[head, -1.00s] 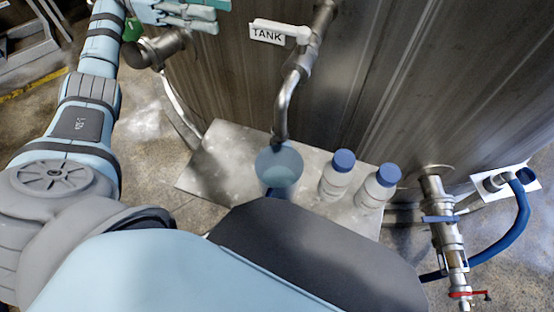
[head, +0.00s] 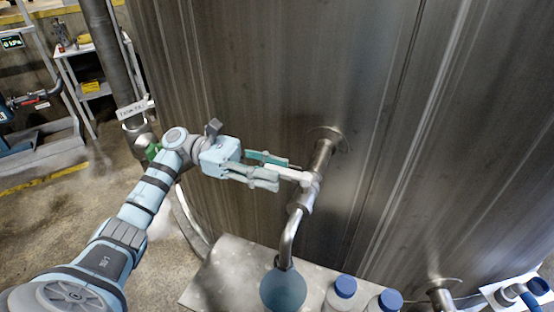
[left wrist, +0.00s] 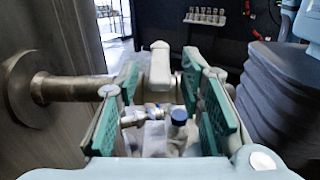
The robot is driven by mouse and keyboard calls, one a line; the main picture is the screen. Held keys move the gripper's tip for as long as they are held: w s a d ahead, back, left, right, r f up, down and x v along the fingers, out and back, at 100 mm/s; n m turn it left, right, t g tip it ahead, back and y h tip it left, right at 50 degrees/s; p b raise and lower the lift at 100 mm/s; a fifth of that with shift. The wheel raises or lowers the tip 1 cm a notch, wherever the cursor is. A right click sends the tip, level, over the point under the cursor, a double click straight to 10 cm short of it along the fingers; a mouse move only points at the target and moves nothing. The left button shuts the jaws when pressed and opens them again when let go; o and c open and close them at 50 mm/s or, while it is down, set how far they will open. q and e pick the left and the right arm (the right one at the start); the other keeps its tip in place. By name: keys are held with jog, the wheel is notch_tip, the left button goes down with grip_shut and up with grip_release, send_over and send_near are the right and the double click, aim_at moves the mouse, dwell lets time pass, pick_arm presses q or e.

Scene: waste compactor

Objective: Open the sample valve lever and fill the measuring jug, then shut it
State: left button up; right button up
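The sample valve lever (head: 288,174) is white and points left from the valve on the tank's bent outlet pipe (head: 290,238). My left gripper (head: 276,171) is open, with its green-padded fingers on either side of the lever's end. In the left wrist view the lever (left wrist: 160,65) shows as a white block between the spread fingers (left wrist: 165,95), with gaps to the pads. My right gripper is out of view.
The steel tank (head: 240,70) fills the background close behind the lever. Two bottles with blue caps (head: 345,287) stand right of the jug on the shelf (head: 222,275). A vertical pipe (head: 105,50) is at left. Floor at left is partly clear.

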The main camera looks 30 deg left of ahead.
pick_arm(q)
jog(key=shift+w+d, duration=0.1)
jog(key=shift+d, duration=0.65)
jog(key=shift+c, duration=0.2)
grip_shut()
